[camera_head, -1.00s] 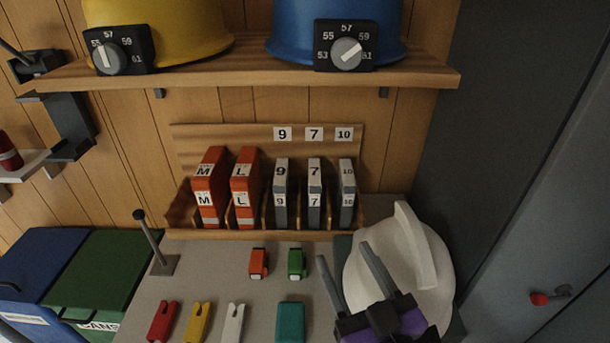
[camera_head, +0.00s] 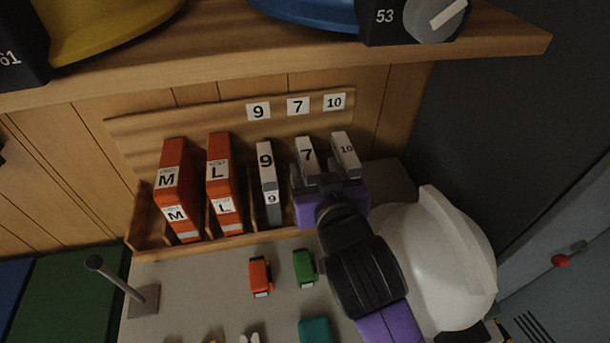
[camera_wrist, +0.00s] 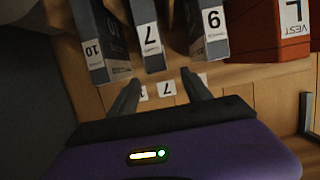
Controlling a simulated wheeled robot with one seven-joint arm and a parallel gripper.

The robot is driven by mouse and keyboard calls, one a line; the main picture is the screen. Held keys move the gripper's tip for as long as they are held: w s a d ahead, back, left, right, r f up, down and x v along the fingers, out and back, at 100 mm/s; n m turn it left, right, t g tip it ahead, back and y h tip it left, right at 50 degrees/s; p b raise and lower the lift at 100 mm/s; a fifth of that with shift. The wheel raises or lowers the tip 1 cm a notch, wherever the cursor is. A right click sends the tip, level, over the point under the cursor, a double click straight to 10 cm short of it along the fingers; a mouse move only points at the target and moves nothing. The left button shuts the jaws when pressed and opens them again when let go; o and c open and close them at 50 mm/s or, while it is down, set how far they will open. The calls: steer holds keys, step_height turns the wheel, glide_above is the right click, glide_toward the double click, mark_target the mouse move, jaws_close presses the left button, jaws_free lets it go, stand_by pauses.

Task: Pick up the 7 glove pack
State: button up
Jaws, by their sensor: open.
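The 7 glove pack (camera_head: 307,152) is a grey, upright pack with a white label, standing in the wooden rack between the 9 pack (camera_head: 265,165) and the 10 pack (camera_head: 345,150). My gripper (camera_head: 322,182) is in front of it and hides its lower part. In the wrist view the 7 pack (camera_wrist: 147,36) shows upside down, and my open gripper (camera_wrist: 160,80) points toward it. The two fingers are apart with nothing between them. One finger is toward the 10 pack side, the other toward the 9 pack side. Contact cannot be told.
Orange M (camera_head: 173,185) and L (camera_head: 222,180) vest packs stand left in the rack (camera_head: 150,235). A wooden shelf (camera_head: 250,65) with helmets hangs above. A white helmet (camera_head: 450,260) sits close right of my arm. Small orange (camera_head: 260,275) and green (camera_head: 304,266) items lie in front.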

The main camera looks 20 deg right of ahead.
mark_target(310, 161)
steer(key=shift+f+p+x, duration=0.1)
steer(key=shift+p+x, duration=0.25)
steer(key=shift+x, duration=1.4)
steer(key=shift+f+p+x, duration=0.15)
steer(key=shift+p+x, duration=0.2)
steer(key=shift+x, duration=1.45)
steer(key=shift+s, duration=0.1)
jaws_close()
